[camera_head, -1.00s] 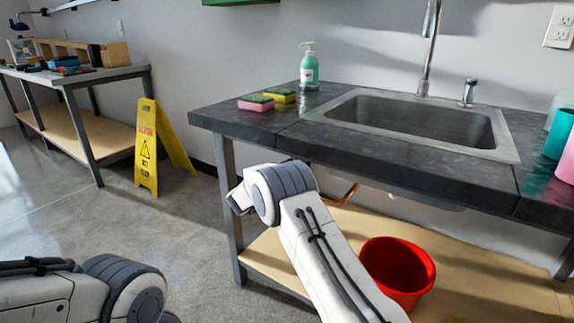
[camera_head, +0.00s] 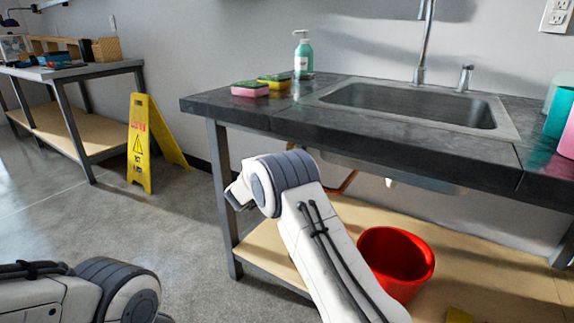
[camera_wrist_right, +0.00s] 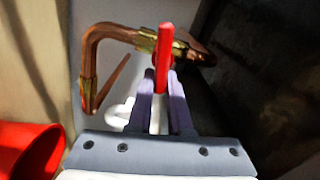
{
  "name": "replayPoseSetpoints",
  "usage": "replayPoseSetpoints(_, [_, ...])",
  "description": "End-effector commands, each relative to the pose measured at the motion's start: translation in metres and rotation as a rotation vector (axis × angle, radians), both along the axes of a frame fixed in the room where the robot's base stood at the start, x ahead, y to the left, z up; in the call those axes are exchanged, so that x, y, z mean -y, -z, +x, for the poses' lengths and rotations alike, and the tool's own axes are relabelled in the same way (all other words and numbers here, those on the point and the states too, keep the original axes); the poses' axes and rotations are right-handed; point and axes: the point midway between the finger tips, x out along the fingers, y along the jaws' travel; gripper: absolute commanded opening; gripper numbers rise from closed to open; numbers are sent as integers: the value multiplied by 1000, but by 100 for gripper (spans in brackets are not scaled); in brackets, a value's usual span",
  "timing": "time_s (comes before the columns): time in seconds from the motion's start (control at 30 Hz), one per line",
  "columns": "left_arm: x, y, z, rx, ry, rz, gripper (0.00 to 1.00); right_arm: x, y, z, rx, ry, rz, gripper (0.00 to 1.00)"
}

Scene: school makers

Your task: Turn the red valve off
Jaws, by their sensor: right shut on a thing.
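The red valve handle (camera_wrist_right: 165,52) stands upright in the right wrist view, on a brass fitting (camera_wrist_right: 147,40) in a bent copper pipe (camera_wrist_right: 100,32). My right gripper (camera_wrist_right: 161,82) is shut on the lower part of the handle, with one dark finger on each side. In the head view my right arm reaches under the sink counter; its gripper and the valve are hidden there, and only a bit of the copper pipe (camera_head: 349,182) shows. My left arm shows at the lower left, but its gripper is out of view.
A red bucket (camera_head: 396,262) stands on the wooden lower shelf (camera_head: 465,262), just right of my right arm. The dark counter (camera_head: 235,108) with its steel sink (camera_head: 410,105) is above. A yellow floor sign (camera_head: 140,145) stands left, with open floor in front.

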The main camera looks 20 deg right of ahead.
Motion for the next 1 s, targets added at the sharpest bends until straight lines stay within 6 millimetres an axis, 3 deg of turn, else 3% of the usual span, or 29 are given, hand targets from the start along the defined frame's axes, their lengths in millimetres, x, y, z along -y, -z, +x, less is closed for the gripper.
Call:
replayPoseSetpoints(0.3, [0,18,0,0,0,0,50,0,9,-2,134,4,109,0])
replayPoseSetpoints(1.0, [0,22,0,0,0,0,50,0,10,-2,183,3,150,0])
